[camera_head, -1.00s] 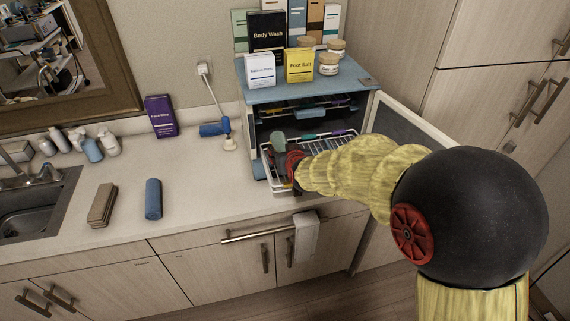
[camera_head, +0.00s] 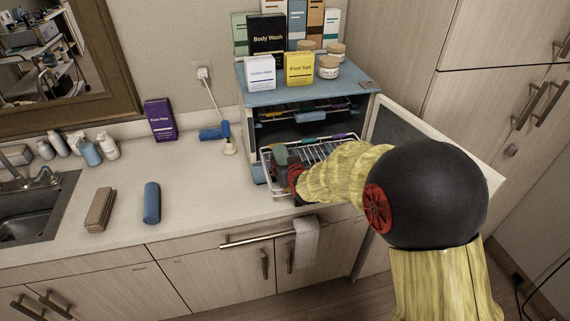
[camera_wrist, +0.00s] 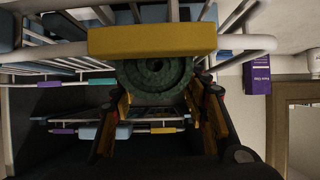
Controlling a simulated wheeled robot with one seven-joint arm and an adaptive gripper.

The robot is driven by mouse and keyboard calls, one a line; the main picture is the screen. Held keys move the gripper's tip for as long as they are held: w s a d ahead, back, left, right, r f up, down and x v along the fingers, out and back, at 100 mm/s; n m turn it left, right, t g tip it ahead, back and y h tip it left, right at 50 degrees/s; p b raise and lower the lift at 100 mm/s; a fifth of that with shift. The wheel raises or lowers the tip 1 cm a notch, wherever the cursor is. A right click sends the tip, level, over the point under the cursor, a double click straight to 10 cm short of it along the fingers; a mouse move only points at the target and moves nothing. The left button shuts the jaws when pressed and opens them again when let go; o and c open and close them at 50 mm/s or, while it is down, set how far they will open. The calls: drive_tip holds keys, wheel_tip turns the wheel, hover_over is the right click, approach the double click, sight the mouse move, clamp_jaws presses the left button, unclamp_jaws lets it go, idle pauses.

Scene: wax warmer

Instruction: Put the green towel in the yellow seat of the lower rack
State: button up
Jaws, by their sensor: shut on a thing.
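The green towel (camera_head: 281,154) is a roll. It shows end-on as a dark green spiral in the wrist view (camera_wrist: 155,76). My gripper (camera_head: 291,172) is shut on it, with a finger on either side in the wrist view (camera_wrist: 160,103). The white wire lower rack (camera_head: 325,151) is pulled out of the blue cabinet. The towel is over its left front part; whether it touches the wires cannot be told. A yellow marker bar (camera_wrist: 152,40) on a rack spans the wrist view, overlapping the towel's upper edge. My gripper and arm hide much of the rack.
The upper rack (camera_head: 305,114) is inside the cabinet (camera_head: 257,98). The open door (camera_head: 405,125) stands to the right. A blue roll (camera_head: 152,203) and a brown folded towel (camera_head: 99,209) lie on the counter. Boxes and jars stand on the cabinet top.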

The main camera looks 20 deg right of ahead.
drive_tip(key=o, duration=1.2)
drive_tip(key=shift+r+p, duration=0.2)
drive_tip(key=shift+p, duration=0.1)
drive_tip(key=s+r+g+p, duration=0.1)
drive_tip(key=s+r, duration=0.5)
drive_tip(key=s, duration=0.5)
drive_tip(key=s+r+g+p, duration=0.1)
drive_tip(key=s+r+g, duration=0.1)
drive_tip(key=s+r, duration=0.7)
drive_tip(key=s+g, duration=0.1)
drive_tip(key=s, duration=0.6)
drive_tip(key=s+g, duration=0.1)
drive_tip(key=s, duration=0.6)
drive_tip(key=s+g, duration=0.1)
drive_tip(key=s, duration=0.6)
drive_tip(key=shift+g, duration=0.3)
